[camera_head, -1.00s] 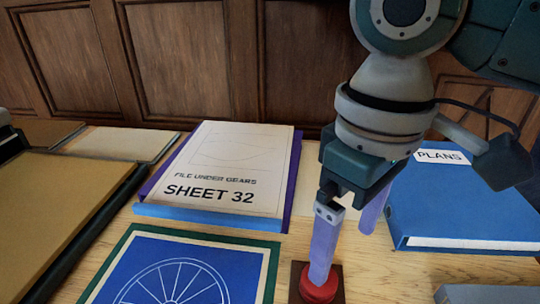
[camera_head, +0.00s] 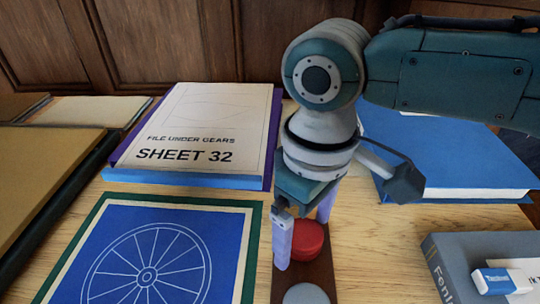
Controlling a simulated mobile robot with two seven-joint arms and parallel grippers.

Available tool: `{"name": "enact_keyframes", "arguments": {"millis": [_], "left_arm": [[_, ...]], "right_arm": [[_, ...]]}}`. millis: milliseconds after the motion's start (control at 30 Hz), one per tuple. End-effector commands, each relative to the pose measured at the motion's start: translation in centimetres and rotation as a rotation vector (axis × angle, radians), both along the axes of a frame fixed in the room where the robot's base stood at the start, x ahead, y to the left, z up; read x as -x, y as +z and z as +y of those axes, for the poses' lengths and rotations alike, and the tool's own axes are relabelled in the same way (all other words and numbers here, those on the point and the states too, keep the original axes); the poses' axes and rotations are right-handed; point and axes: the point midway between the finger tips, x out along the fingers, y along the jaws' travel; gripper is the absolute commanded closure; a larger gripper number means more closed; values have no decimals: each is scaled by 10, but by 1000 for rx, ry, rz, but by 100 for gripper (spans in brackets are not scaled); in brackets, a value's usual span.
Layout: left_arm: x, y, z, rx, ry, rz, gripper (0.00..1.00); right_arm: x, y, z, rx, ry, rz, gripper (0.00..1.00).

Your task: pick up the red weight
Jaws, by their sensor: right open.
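The red weight (camera_head: 310,243) is a short round red piece. It sits on a dark brown strip (camera_head: 319,278) in the lower middle of the head view. My right gripper (camera_head: 303,246) points down at it, open. One finger is in front of the weight's left side and hides part of it. The other finger shows behind its upper right side. I cannot tell whether either finger touches it. My left gripper is not in view.
A grey disc (camera_head: 306,294) lies on the strip in front of the weight. A wheel drawing (camera_head: 150,260) and the SHEET 32 stack (camera_head: 205,130) lie left. A blue binder (camera_head: 450,160) and a grey book with an eraser (camera_head: 495,281) lie right.

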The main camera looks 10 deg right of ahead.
Motion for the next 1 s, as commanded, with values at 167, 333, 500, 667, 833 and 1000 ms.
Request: {"name": "enact_keyframes", "arguments": {"millis": [167, 333, 500, 667, 833, 1000], "left_arm": [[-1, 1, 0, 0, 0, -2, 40], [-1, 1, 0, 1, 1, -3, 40], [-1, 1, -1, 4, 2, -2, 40], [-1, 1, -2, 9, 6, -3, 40], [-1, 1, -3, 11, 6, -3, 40], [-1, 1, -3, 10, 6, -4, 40]], "right_arm": [[0, 1, 0, 0, 1, 0, 6], [0, 1, 0, 0, 0, 0, 25], [0, 1, 0, 0, 0, 0, 44], [0, 1, 0, 0, 0, 0, 62], [0, 1, 0, -1, 0, 1, 81], [0, 1, 0, -1, 0, 1, 100]]}}
